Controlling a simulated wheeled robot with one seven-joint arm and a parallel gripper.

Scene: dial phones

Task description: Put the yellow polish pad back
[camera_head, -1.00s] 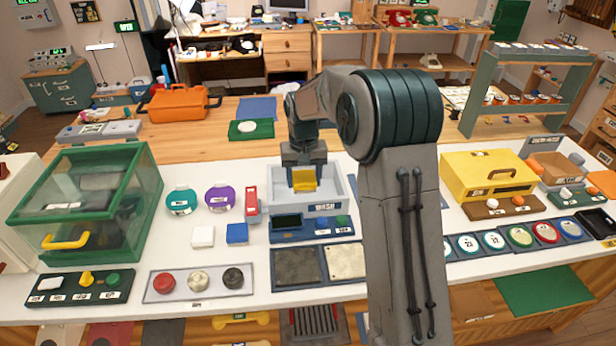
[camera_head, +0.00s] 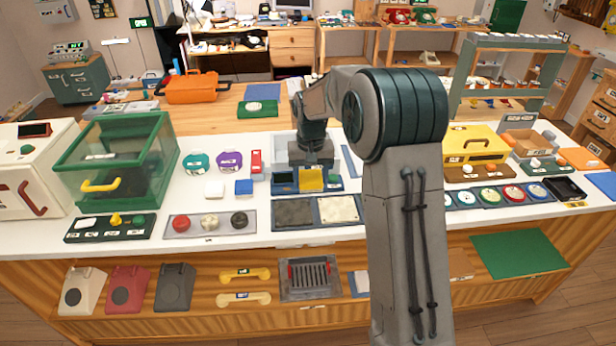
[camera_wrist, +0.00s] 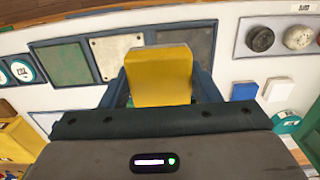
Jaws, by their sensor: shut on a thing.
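My gripper (camera_head: 311,180) is shut on the yellow polish pad (camera_head: 311,180), holding it above the front of the wash station (camera_head: 283,189). In the wrist view the yellow pad (camera_wrist: 160,75) is upright between the two fingers (camera_wrist: 160,90), hiding part of what lies beyond. A white pad (camera_head: 214,188) and a blue pad (camera_head: 243,187) lie side by side on the white counter, left of my gripper. In the wrist view the white pad (camera_wrist: 245,90) and blue pad (camera_wrist: 277,90) are at the right.
A dark plate (camera_head: 295,212) and a cream plate (camera_head: 338,209) lie in front of the wash station. A red upright item (camera_head: 257,165) stands behind the blue pad. A panel with round buttons (camera_head: 209,224) and a green glass box (camera_head: 118,158) are farther left.

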